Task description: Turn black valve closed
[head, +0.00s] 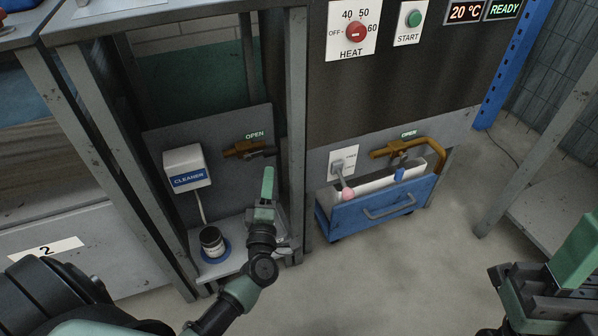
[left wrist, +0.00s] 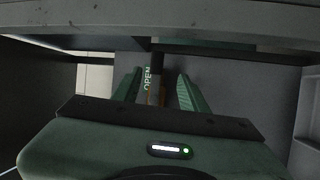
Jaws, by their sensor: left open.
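The black valve (head: 267,153) sits on a short brass pipe (head: 240,149) on the grey back panel of the left bay, beneath a green OPEN label. Its dark handle looks to point right in the head view. My left gripper (head: 268,178) is open just below and in front of it, inside the bay. In the left wrist view, the brass and dark valve (left wrist: 156,88) shows between the two green fingers, with the OPEN label beside it. I cannot tell whether a finger touches the handle. My right gripper (head: 540,285) is at the lower right, far from the valve.

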